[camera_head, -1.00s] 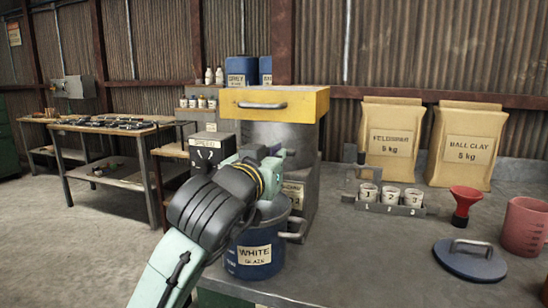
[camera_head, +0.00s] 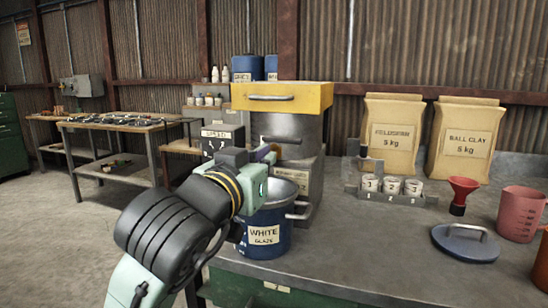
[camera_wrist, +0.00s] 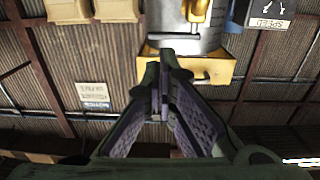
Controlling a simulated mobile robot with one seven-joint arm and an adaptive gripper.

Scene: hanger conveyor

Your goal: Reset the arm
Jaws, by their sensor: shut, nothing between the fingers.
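My gripper (camera_wrist: 160,92) shows in the wrist view with its two purple-padded fingers together and nothing between them. In the head view my arm reaches in from the bottom left, and its wrist hides most of the gripper. The arm's end is above and behind the blue WHITE GLAZE bucket (camera_head: 264,236), in front of the grey machine with the yellow top (camera_head: 282,97). In the wrist view the picture is upside down, and the fingers point toward the yellow top (camera_wrist: 215,68). I cannot tell the exact gap between them.
The grey counter (camera_head: 370,260) holds a rack of cups (camera_head: 390,191), a red funnel (camera_head: 462,192), a blue lid (camera_head: 465,243) and a pink jug (camera_head: 520,214). Two clay bags (camera_head: 390,136) stand behind. A speed box (camera_head: 221,140) is left of the machine. Open floor lies left.

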